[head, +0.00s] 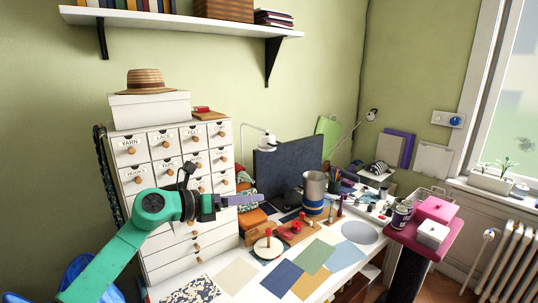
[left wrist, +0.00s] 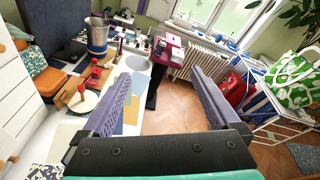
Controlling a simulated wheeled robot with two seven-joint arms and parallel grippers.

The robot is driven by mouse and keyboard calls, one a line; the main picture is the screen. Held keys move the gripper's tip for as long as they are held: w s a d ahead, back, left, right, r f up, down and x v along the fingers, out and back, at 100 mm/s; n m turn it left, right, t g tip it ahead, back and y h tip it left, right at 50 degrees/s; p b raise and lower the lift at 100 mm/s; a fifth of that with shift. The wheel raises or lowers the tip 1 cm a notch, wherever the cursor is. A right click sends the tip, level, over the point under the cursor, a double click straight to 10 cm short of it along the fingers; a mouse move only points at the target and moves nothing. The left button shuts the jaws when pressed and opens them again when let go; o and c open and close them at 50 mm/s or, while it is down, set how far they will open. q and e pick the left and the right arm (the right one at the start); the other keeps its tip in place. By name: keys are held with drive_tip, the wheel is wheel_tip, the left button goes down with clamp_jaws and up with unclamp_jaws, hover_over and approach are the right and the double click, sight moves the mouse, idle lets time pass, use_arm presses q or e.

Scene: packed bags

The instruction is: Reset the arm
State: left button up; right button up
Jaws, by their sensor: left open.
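My left arm comes in from the lower left in the head view, and its gripper (head: 243,199) is held in the air in front of the white drawer cabinet (head: 155,189). In the left wrist view the two purple fingers of this gripper (left wrist: 155,92) stand wide apart, with nothing between them. The gripper is open and points to the right, above the desk. My right gripper is in neither view.
The desk holds colored sheets (head: 314,256), a metal pot (head: 314,186), a monitor (head: 286,166) and small tools. A pink stand (head: 443,235) carries boxes.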

use_arm(q)
drive_tip(key=s+a+f+n+t+y, duration=0.25)
drive_tip(key=a+n+t+y, duration=0.3)
drive_tip(key=n, duration=0.85)
drive_tip(key=s+a+f+n+t+y, duration=0.1)
drive_tip(key=a+f+n+t+y, duration=0.4)
drive_tip(key=n, duration=0.9)
drive_tip(key=s+a+f+n+g+y, duration=0.4)
drive_tip(key=s+a+f+n+g, duration=0.25)
drive_tip(key=f, duration=0.45)
drive_tip(key=s+f+n+g+h, duration=0.1)
drive_tip(key=s+f+n+g, duration=0.2)
drive_tip(key=s+f+g, duration=0.55)
drive_tip(key=s+f+n+g+h, duration=0.15)
drive_tip(key=s+f, duration=0.45)
drive_tip(key=s, duration=0.7)
wheel_tip(320, 180, down, 23)
drive_tip(key=s+b, duration=0.1)
drive_tip(key=b, duration=0.2)
drive_tip(key=s+a+f+g+b, duration=0.2)
drive_tip(key=s+f+b, duration=0.1)
drive_tip(key=s+f, duration=1.4)
wheel_tip(320, 180, down, 2)
drive_tip(key=shift+s+a+f, duration=0.15)
drive_tip(key=shift+s, duration=0.25)
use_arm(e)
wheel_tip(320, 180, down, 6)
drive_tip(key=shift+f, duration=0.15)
